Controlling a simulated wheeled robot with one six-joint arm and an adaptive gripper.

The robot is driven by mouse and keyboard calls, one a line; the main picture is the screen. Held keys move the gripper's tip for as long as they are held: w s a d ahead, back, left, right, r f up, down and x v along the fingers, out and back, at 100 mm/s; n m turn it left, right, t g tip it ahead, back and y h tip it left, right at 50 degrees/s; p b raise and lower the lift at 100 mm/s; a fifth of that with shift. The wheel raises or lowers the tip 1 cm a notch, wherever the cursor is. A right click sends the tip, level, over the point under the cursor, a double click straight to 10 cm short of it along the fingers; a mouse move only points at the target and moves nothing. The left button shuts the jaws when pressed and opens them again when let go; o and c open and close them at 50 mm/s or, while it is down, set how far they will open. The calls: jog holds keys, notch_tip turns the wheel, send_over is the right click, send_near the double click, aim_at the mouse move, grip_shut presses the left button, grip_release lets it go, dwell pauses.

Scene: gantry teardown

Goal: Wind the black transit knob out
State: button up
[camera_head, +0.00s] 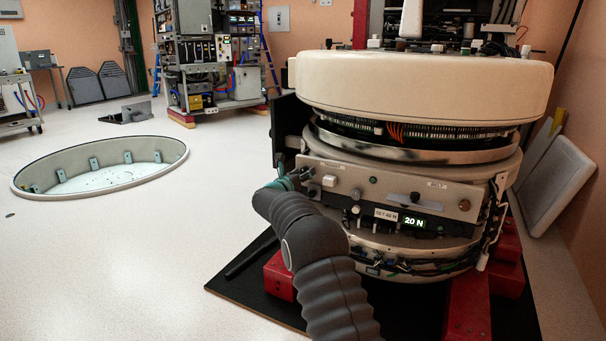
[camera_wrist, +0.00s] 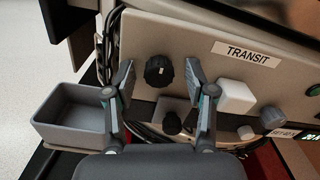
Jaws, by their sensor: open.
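The black transit knob (camera_wrist: 158,71), round with a pale mark on its rim, stands on the beige panel (camera_wrist: 137,28), left of the TRANSIT label (camera_wrist: 247,54). My gripper (camera_wrist: 160,83) is open, with one finger on each side of the knob in the wrist view. Gaps show between the knob and both fingers; how far the tips are from it in depth I cannot tell. In the head view my gripper (camera_head: 296,177) is at the left end of the panel (camera_head: 395,190), and my arm and gripper hide the knob there.
A grey open bin (camera_wrist: 72,118) is beside my left finger. A display (camera_head: 415,222) reads 20 N. Red supports (camera_head: 470,300) stand below, and a round floor pit (camera_head: 100,167) lies left.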

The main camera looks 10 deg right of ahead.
grip_shut()
dwell(0.3)
